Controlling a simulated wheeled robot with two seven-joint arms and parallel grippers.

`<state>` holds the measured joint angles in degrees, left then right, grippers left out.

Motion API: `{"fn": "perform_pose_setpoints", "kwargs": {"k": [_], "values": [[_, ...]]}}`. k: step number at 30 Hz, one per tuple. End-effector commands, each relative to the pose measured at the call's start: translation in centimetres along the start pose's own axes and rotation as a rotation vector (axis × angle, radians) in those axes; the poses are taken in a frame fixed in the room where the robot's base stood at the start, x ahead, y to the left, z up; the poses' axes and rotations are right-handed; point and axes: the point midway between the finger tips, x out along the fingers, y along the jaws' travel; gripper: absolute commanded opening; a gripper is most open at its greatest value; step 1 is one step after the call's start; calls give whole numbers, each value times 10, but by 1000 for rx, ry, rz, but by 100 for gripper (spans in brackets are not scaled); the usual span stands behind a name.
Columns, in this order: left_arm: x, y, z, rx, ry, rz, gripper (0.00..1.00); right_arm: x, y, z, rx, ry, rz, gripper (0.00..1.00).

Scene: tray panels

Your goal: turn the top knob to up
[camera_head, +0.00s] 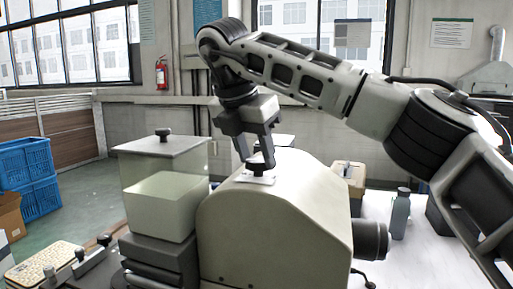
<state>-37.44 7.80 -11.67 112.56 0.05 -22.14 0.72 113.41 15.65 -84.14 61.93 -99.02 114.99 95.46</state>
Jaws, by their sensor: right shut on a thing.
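A beige machine housing (275,218) with a rounded top stands in the middle of the head view. The top knob (257,166) is a small black knob on a light plate on top of the housing. My right gripper (257,157) reaches down from above with its fingers at the knob, shut on it. The fingers hide part of the knob, and I cannot tell which way it points. My left gripper is not in view.
A clear lidded container (165,160) with a black lid knob stands left of the housing. A dark cylinder (371,241) sticks out at the housing's right. A grey bottle (400,214) and a tan box (349,176) stand on the white table. Blue crates (27,164) are at far left.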

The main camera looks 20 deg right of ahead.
Motion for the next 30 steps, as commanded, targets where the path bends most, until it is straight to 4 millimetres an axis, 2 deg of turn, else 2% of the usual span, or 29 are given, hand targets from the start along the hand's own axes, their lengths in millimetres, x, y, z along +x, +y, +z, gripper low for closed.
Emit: {"fn": "perform_pose_setpoints", "kwargs": {"k": [6, 15, 30], "values": [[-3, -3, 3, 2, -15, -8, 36, -3, 2, 1, 174, -4, -69, 20], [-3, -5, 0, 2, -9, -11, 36, -1, 4, 1, 336, -2, -135, 20], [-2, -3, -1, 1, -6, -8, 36, 0, 4, 1, 410, 0, -167, 20]]}}
